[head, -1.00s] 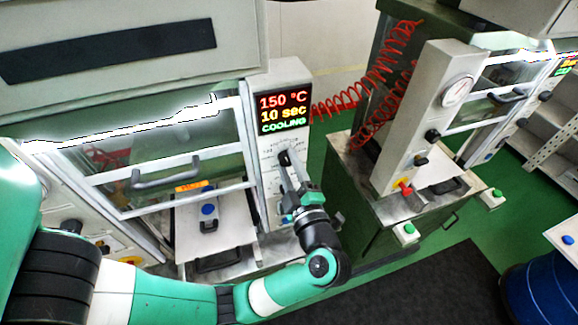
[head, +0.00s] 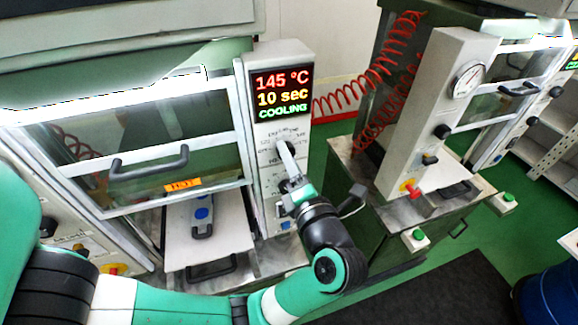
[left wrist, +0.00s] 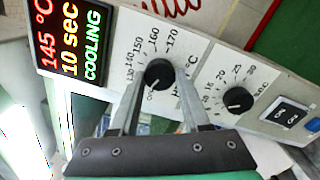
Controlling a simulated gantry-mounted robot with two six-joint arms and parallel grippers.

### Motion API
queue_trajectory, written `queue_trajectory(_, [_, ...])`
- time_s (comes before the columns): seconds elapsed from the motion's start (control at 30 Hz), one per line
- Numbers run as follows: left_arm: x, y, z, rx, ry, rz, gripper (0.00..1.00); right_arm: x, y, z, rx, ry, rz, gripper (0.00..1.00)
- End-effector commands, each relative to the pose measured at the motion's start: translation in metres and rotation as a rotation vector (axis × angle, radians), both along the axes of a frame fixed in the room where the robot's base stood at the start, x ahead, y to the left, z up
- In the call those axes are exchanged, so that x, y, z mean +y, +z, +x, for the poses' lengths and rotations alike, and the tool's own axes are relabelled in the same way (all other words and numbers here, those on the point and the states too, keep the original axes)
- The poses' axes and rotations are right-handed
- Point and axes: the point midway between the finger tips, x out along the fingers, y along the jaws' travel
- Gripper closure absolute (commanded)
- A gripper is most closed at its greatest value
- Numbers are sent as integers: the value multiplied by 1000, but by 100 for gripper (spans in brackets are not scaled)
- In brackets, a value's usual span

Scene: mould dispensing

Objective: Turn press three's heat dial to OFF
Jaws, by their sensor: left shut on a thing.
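Press three's panel (head: 262,128) stands at the middle of the head view. Its display (head: 283,95) reads 145 °C, 10 sec, COOLING. The black heat dial (left wrist: 159,73) shows in the left wrist view, in a printed scale with 130 to 170 above it and OFF at its lower left. Its pointer mark seems to face down-left, near OFF. My left gripper (head: 287,160) reaches the panel from below, with a finger on each side of the dial, shut on it. In the head view the fingers mostly hide the dial. My right gripper is not in view.
A second black dial (left wrist: 238,100) and a rocker switch (left wrist: 291,115) sit along the same panel. The press door handle (head: 150,165) is to the left. Another press panel (head: 440,105) with a gauge and red coiled hose (head: 345,98) stands to the right.

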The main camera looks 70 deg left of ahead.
Motion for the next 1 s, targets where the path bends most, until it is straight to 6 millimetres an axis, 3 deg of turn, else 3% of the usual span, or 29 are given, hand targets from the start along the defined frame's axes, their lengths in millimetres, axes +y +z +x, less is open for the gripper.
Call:
queue_trajectory(0.1, [0, -4, 0, -103, 2, -2, 100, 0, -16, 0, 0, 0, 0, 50])
queue_trajectory(0.4, [0, -2, 0, -293, 2, -8, 100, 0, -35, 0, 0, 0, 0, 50])
queue_trajectory(1.0, [0, 1, 0, -380, 1, -11, 100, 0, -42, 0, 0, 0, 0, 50])
